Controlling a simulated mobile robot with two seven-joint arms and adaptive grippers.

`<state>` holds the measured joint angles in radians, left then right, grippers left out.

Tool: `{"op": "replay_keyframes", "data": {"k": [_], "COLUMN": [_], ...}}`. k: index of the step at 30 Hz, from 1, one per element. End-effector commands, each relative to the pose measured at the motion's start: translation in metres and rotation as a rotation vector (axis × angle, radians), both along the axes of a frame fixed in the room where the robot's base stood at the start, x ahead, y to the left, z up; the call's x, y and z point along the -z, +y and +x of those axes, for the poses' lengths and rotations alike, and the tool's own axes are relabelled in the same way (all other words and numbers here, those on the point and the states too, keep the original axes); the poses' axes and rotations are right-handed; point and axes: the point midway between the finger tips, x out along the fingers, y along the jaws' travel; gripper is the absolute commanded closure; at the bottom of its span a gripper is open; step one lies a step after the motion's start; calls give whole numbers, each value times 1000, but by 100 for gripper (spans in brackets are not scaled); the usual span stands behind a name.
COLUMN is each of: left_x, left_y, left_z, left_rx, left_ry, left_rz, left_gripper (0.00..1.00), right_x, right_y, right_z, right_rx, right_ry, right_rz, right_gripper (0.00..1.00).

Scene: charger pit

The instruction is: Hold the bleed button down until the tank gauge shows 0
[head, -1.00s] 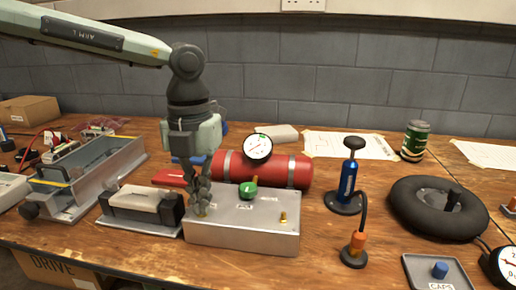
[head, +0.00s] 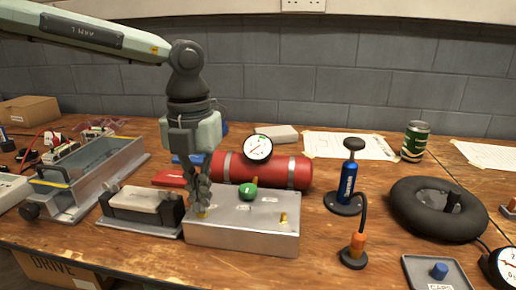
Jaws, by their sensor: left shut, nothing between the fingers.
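A grey metal box (head: 240,235) stands on the bench in front of a red tank (head: 285,172). A round white gauge (head: 257,148) sits on the tank; its reading is too small to tell. A green knob (head: 248,193) and a brass fitting (head: 283,220) stand on the box. My left gripper (head: 203,207) points down, shut, at the left end of the box top. A small yellow part (head: 202,213) shows at its fingertips, partly hidden; I cannot tell whether they touch it. The box labels are unreadable, so I cannot tell which part is the bleed button. My right gripper is not in view.
A black and white device (head: 143,207) lies close left of the box, with a grey metal channel (head: 75,182) beyond. A blue pump (head: 347,180), a black tyre (head: 420,212) and a grey tray (head: 420,270) are to the right. Bench between box and pump is clear.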

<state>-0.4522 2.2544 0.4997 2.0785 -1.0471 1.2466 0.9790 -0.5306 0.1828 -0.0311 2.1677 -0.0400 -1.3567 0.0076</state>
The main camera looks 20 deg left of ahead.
Motion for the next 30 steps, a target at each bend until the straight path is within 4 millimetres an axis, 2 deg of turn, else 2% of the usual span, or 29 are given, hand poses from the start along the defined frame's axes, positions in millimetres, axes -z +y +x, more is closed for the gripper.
{"op": "replay_keyframes", "data": {"k": [3, 16, 21, 30], "left_x": [-16, -58, -64, -64], "left_y": [0, 0, 0, 0], "left_z": [1, 1, 0, 0], "left_rx": [1, 0, 0, 0], "left_ry": [-4, -3, -2, -2], "left_rz": [2, 2, 0, 0], "left_gripper": [100, 100, 100, 100], "right_x": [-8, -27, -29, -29], "right_y": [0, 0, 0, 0], "right_z": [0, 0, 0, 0], "right_rx": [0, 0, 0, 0], "right_ry": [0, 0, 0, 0], "right_rz": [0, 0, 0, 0], "right_gripper": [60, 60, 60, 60]}}
